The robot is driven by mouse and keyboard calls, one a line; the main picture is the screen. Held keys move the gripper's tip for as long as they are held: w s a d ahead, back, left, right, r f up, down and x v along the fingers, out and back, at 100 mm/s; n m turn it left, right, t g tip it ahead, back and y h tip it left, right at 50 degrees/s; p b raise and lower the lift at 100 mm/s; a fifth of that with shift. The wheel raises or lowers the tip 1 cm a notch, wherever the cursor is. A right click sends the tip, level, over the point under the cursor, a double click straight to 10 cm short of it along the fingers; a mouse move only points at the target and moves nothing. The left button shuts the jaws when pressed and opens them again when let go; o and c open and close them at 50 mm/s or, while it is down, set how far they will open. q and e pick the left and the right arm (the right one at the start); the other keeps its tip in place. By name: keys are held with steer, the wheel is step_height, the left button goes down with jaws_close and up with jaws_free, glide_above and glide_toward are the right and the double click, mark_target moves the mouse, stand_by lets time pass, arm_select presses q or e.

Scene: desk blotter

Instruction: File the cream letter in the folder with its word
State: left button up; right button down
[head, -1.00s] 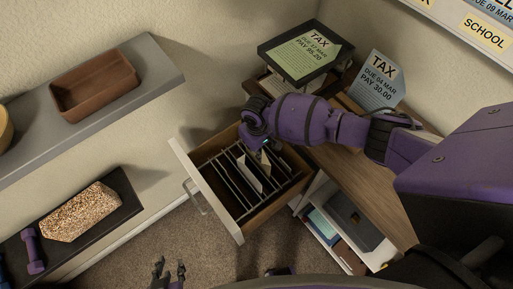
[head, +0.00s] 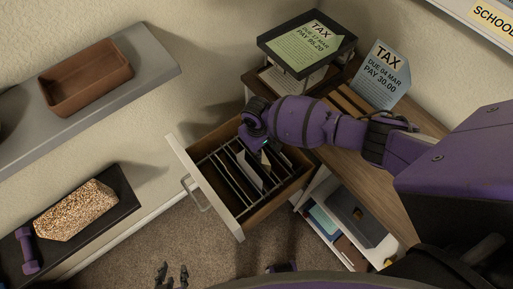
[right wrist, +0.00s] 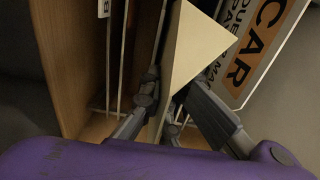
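The cream letter (right wrist: 200,45) stands on edge in the right wrist view, its pointed corner toward the right. My right gripper (right wrist: 168,92) has its fingertips close together on either side of the letter, apparently shut on it. In the head view my right gripper (head: 262,146) is low over the back of the open drawer (head: 187,158), and its fingers are mostly hidden. Metal dividers split the drawer into folders, with pale sheets (head: 249,171) between some. A white card reading CAR (right wrist: 262,45) stands right of the letter. My left gripper (head: 171,275) is open and empty at the bottom edge.
A black tray (head: 348,40) with a green TAX letter (head: 309,44) and a blue TAX letter (head: 381,77) are on the desk (head: 362,172). Open shelves (head: 344,226) lie below it. A brown bin (head: 87,77) sits on the grey shelf at left.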

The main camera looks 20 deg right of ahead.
steer(key=shift+s+f+b, duration=0.15)
steer(key=shift+f+b, duration=0.15)
steer(key=shift+f, duration=0.5)
steer(key=c, duration=1.9)
jaws_free()
steer(key=shift+f, duration=0.15)
steer(key=shift+o, duration=0.2)
steer(key=shift+r, duration=4.1)
